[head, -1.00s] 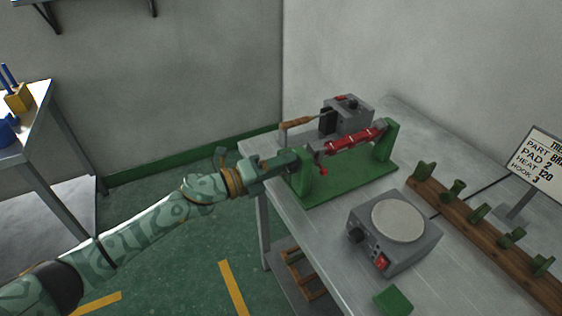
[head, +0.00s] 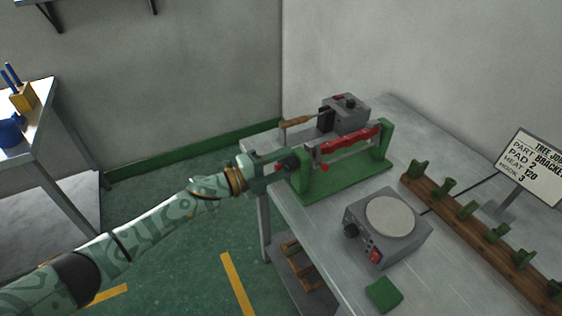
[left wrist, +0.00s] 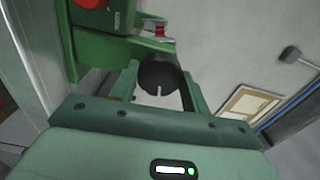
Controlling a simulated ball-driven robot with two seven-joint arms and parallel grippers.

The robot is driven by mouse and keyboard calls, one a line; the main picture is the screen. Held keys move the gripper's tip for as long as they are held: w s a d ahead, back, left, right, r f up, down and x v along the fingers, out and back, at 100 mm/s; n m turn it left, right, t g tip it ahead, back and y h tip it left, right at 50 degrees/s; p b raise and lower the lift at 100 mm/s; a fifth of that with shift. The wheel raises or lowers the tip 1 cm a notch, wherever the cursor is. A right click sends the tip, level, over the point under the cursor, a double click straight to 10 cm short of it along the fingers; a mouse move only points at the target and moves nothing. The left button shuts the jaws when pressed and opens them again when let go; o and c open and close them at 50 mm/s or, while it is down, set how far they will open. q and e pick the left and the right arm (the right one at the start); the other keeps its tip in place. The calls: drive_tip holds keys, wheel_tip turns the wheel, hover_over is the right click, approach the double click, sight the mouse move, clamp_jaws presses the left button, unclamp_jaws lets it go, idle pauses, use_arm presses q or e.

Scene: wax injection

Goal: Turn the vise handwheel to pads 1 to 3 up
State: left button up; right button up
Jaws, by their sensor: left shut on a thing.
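The vise is a green frame (head: 338,184) with two uprights and a red part with pads (head: 345,139) between them, over a pale bar. Its dark round handwheel (left wrist: 160,76) with a white mark sits between the fingers of my left gripper (left wrist: 160,92) in the left wrist view. In the head view my left gripper (head: 280,167) is at the left end of the vise, shut on the handwheel. I cannot read any pad numbers. My right gripper is not in view.
A grey box with a wooden-handled tool (head: 303,122) stands behind the vise. A hot plate (head: 390,222), a green block (head: 383,294) and a wooden rack (head: 478,240) with green pegs are nearer. A sign (head: 530,165) reads pad 2, heat 120, hook 3.

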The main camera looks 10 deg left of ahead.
use_arm(q)
drive_tip(key=shift+n+p, duration=1.1)
drive_tip(key=shift+n, duration=0.9)
drive_tip(key=shift+n+p, duration=0.95)
drive_tip(key=shift+n, duration=0.95)
drive_tip(key=shift+n+p, duration=0.7)
drive_tip(key=shift+n, duration=1.2)
drive_tip(key=shift+f+n+p, duration=0.1)
drive_tip(key=shift+n+p, duration=0.4)
drive_tip(key=shift+n, duration=1.5)
drive_tip(key=o, duration=1)
drive_tip(key=p+v, duration=0.2)
drive_tip(key=v, duration=1.4)
drive_tip(key=shift+s+a, duration=0.15)
